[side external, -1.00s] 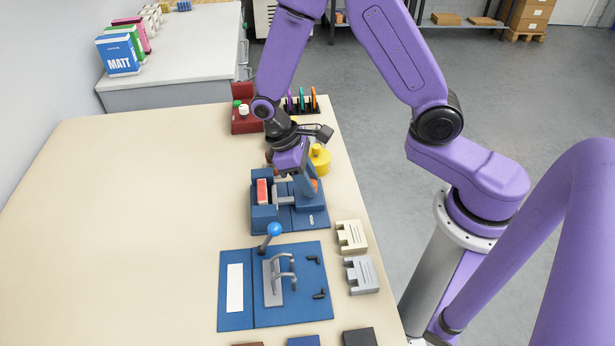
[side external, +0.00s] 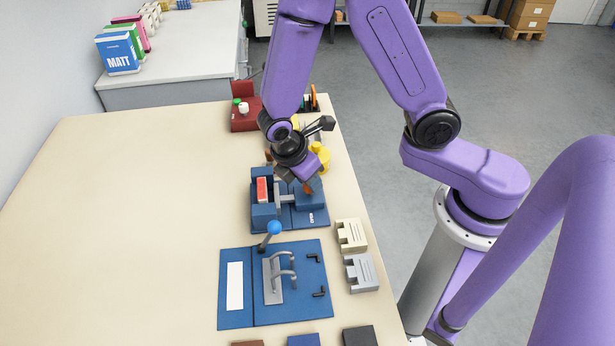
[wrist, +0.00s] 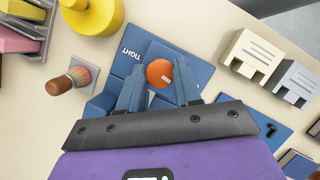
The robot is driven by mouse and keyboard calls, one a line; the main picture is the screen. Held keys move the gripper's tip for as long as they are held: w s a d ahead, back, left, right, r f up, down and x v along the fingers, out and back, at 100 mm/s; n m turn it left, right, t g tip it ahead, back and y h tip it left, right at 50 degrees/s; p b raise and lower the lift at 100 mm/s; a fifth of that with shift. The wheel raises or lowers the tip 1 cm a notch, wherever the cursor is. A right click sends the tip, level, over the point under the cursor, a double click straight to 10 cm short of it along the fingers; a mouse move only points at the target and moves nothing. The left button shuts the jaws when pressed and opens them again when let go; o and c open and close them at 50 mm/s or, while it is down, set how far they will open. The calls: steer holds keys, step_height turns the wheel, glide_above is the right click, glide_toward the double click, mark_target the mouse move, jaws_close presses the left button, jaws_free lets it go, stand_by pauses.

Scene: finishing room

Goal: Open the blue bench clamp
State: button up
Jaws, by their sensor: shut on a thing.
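The blue bench clamp (side external: 265,212) stands on the table with a red block (side external: 262,189) between its jaws and a grey screw on the right side of the block. In the wrist view its blue base (wrist: 147,55) carries the word TIGHT. My gripper (wrist: 159,84) is shut on the clamp's orange handle (wrist: 159,72), one blue finger on each side. In the side external view my gripper (side external: 307,181) is tilted over the clamp's right end, and the orange handle (side external: 308,188) shows only partly beside the fingers.
A blue board (side external: 290,311) with a blue-knobbed lever clamp lies in front. Cream (side external: 351,235) and grey (side external: 361,272) notched blocks stand to the right. A yellow container (side external: 320,160) is just behind the clamp, and a brush (wrist: 70,80) stands nearby. The table's left side is clear.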

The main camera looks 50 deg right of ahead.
steer(key=shift+n+t, duration=0.4)
steer(key=shift+n, duration=0.4)
steer(key=o, duration=1)
steer(key=shift+o, duration=0.2)
steer(key=shift+r, duration=0.1)
steer(key=v, duration=1.7)
steer(key=shift+r, duration=0.2)
steer(key=shift+s, duration=0.15)
